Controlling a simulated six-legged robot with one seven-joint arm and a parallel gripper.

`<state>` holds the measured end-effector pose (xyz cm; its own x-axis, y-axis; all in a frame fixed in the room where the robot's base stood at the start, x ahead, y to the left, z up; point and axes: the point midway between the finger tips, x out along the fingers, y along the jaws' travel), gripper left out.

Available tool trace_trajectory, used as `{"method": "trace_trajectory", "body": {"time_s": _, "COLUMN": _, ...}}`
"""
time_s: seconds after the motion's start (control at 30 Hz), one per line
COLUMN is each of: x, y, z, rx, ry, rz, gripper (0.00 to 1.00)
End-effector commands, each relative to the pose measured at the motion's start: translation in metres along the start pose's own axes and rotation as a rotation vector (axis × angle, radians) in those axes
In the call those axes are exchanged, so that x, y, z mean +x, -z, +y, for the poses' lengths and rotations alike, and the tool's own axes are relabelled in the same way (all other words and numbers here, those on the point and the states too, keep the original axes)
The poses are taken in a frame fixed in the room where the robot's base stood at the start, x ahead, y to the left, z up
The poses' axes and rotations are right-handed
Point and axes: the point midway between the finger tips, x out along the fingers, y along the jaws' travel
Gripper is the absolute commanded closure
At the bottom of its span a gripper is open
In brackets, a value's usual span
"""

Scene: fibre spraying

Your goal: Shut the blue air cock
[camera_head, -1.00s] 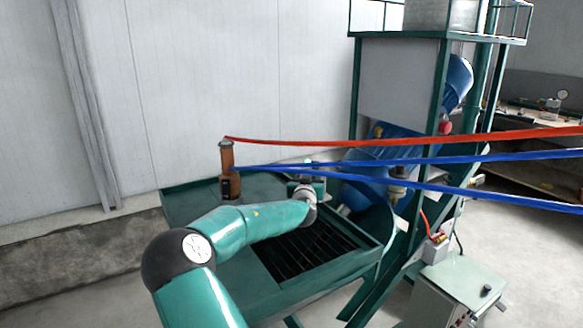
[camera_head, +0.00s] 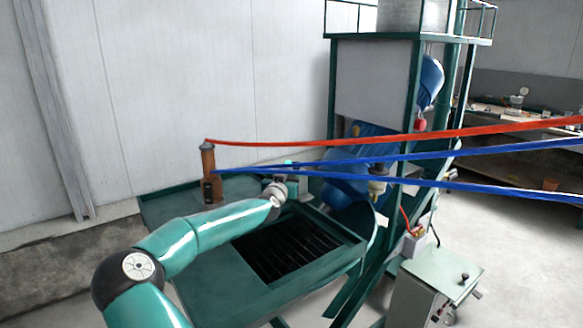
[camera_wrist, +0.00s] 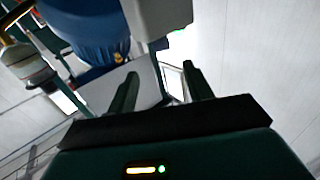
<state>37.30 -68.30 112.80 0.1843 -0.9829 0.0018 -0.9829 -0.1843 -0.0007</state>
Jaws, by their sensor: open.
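I cannot pick out the blue air cock for certain in either view. Two blue hoses (camera_head: 430,156) cross the head view from the right towards the brown upright cylinder (camera_head: 208,174). A cream fitting (camera_head: 377,187) hangs beside the blue drum (camera_head: 345,190); a similar fitting shows at the left of the wrist view (camera_wrist: 28,62), near a large blue body (camera_wrist: 88,32). My gripper (camera_head: 301,184) is above the far side of the green grated table, left of the drum. In the wrist view my gripper (camera_wrist: 160,70) has its fingers apart, with nothing seen between them.
The green table (camera_head: 205,265) has a dark grate opening (camera_head: 285,250). A red hose (camera_head: 400,138) runs above the blue ones. A green frame (camera_head: 412,110) and a control box (camera_head: 440,275) stand right. Open floor lies further right.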

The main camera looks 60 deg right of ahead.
Motion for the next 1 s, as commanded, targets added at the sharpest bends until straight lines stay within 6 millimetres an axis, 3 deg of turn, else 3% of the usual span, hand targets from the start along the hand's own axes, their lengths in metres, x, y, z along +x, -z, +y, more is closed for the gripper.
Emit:
{"method": "trace_trajectory", "body": {"time_s": 0.2, "x": 0.043, "y": -0.001, "z": -0.001, "rx": -0.003, "ry": 0.000, "rz": -0.001, "gripper": 0.49}}
{"method": "trace_trajectory", "body": {"time_s": 0.5, "x": 0.083, "y": -0.001, "z": -0.006, "rx": -0.001, "ry": 0.004, "rz": -0.001, "gripper": 0.49}}
{"method": "trace_trajectory", "body": {"time_s": 0.9, "x": 0.091, "y": -0.001, "z": -0.008, "rx": 0.000, "ry": 0.004, "rz": -0.002, "gripper": 0.49}}
{"method": "trace_trajectory", "body": {"time_s": 0.93, "x": 0.091, "y": -0.001, "z": -0.008, "rx": 0.000, "ry": 0.004, "rz": -0.002, "gripper": 0.51}}
{"method": "trace_trajectory", "body": {"time_s": 1.0, "x": 0.091, "y": -0.001, "z": -0.008, "rx": 0.000, "ry": 0.004, "rz": -0.001, "gripper": 0.65}}
